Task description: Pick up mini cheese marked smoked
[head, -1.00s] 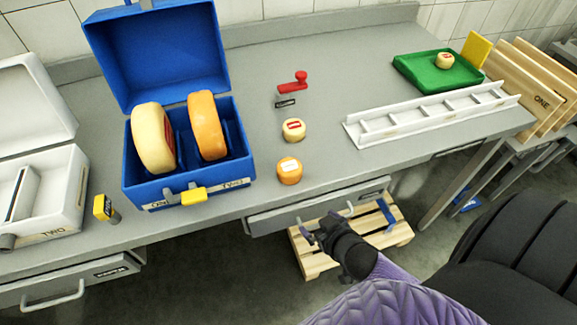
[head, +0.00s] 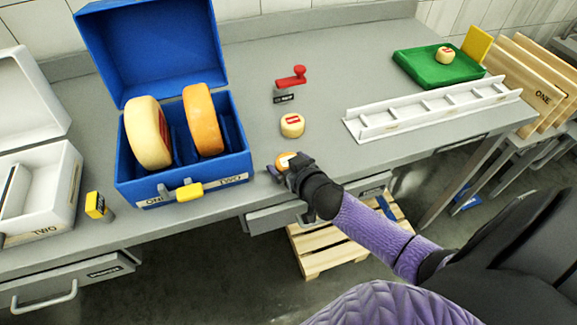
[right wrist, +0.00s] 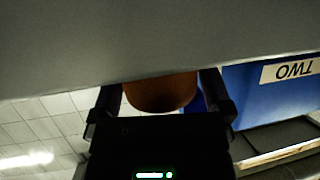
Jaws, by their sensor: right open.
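A small orange mini cheese (head: 285,158) stands near the table's front edge, partly hidden by my right gripper (head: 284,171). In the right wrist view the orange cheese (right wrist: 160,93) shows between the two open fingers; I cannot tell whether they touch it. A pale mini cheese (head: 292,125) with a red label stands just behind it. Another pale mini cheese (head: 445,55) with a red label sits in the green tray (head: 412,76). The writing on these labels is too small to read. My left gripper is not in view.
An open blue case (head: 142,189) with two large cheese wheels stands left of the gripper. A red-handled stamp (head: 291,79) stands behind the small cheeses. A white rack (head: 440,117) lies to the right. A yellow-topped item (head: 97,205) and white case (head: 40,210) are at left.

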